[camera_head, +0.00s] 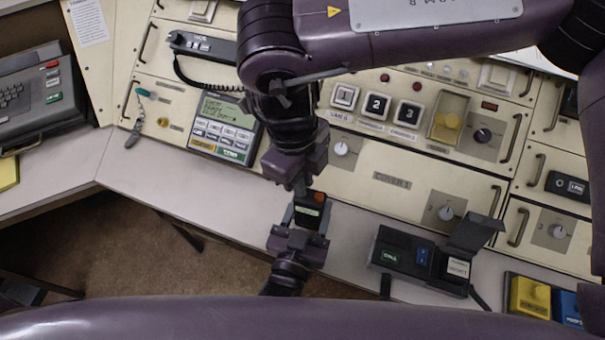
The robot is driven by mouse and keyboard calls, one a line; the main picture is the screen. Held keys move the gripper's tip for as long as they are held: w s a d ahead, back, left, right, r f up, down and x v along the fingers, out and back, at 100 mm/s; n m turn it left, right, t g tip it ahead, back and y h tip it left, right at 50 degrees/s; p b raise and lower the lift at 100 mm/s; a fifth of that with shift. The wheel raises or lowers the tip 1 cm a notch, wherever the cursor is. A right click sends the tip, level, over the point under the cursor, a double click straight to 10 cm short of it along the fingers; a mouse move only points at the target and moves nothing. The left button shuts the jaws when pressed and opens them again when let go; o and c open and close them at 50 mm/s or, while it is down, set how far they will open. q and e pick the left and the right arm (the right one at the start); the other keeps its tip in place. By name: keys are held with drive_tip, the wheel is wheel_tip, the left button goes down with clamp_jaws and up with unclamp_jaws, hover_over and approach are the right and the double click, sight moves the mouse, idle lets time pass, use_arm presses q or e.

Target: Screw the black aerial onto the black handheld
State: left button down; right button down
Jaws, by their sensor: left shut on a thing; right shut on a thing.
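The black handheld (308,216), with a small green label and an orange-red spot on its top, is held over the front edge of the console. My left gripper (299,238), below it, is shut on its lower part. My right gripper (297,180) comes down from above, just over the handheld's top, and is shut on a thin dark piece, apparently the black aerial (300,189). The fingers hide most of the aerial. I cannot tell whether it touches the handheld or sits in its socket.
Yellow (529,297) and blue (567,305) blocks lie at the lower right. A corded handset (203,46) and display keypad (224,127) are left. The grey ledge (200,205) left is clear.

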drive_tip(key=m, duration=0.3)
drive_tip(key=shift+m, duration=0.4)
drive_tip(key=c, duration=1.4)
unclamp_jaws()
drive_tip(key=shift+r, duration=0.15)
wheel_tip(320, 180, up, 12)
drive_tip(key=w+a, duration=0.1)
drive_tip(key=shift+f, duration=0.2)
use_arm(q)
drive_tip(key=shift+c, duration=2.4)
unclamp_jaws()
